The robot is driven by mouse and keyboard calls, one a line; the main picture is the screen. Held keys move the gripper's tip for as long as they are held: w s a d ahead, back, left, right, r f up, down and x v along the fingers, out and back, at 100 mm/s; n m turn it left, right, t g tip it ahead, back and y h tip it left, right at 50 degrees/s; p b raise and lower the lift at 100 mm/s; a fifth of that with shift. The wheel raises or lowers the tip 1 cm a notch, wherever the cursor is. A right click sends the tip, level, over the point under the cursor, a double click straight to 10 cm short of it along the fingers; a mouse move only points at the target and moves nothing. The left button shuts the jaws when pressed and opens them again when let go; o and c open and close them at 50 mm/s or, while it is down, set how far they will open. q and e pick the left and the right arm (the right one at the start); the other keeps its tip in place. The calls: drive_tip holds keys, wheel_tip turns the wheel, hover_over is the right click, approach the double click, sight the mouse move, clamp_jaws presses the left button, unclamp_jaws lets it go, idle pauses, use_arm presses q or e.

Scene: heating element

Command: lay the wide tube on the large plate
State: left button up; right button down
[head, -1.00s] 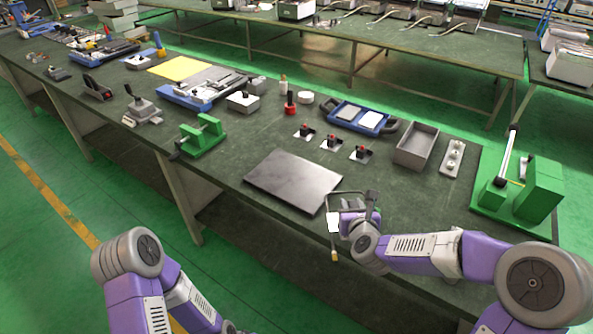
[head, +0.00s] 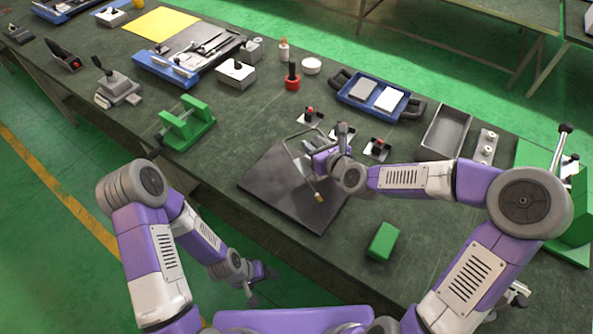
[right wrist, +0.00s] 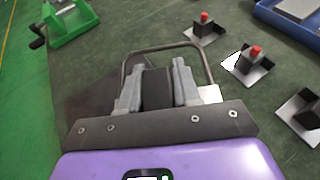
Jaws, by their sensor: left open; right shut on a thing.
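The large plate (head: 268,190) is a dark flat metal sheet lying on the green-topped bench. The wide tube (head: 287,150) is a thin grey tube bent into a wide U, with a yellowish end near the plate's middle. My right gripper (head: 318,158) is shut on the tube over the plate's far right part. In the right wrist view the tube's loop (right wrist: 165,47) extends past my right fingers (right wrist: 158,88), and the plate (right wrist: 92,85) shows to the left. I cannot tell whether the tube touches the plate. My left gripper (head: 262,280) is open and empty, low in front of the bench.
Small plates with red-topped posts (head: 309,116) stand just behind the plate. A green vise (head: 186,125) is to the left, a blue tray (head: 375,98) behind, a grey bin (head: 445,130) to the right. A green block (head: 384,242) lies right of the plate.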

drive_tip(key=s+a+r+n+g+y+p, duration=0.3)
drive_tip(key=s+a+r+n+g+y, duration=0.15)
drive_tip(key=a, duration=0.25)
drive_tip(key=shift+n+t+y, duration=0.25)
drive_tip(key=shift+n+y, duration=0.1)
drive_tip(key=shift+n, duration=0.2)
drive_tip(key=f+b, duration=0.1)
drive_tip(key=f, duration=0.2)
drive_tip(key=f+b, duration=0.1)
drive_tip(key=f, duration=0.2)
drive_tip(key=f+b, duration=0.2)
drive_tip(key=f, duration=0.1)
drive_tip(key=shift+w+a, duration=0.1)
drive_tip(key=shift+w, duration=0.15)
use_arm(q)
drive_tip(key=shift+s+r, duration=0.1)
drive_tip(key=shift+s, duration=0.05)
use_arm(e)
drive_tip(key=shift+f, duration=0.15)
drive_tip(key=shift+f, duration=0.2)
drive_tip(key=c, duration=0.8)
unclamp_jaws()
drive_tip(key=shift+r, duration=0.15)
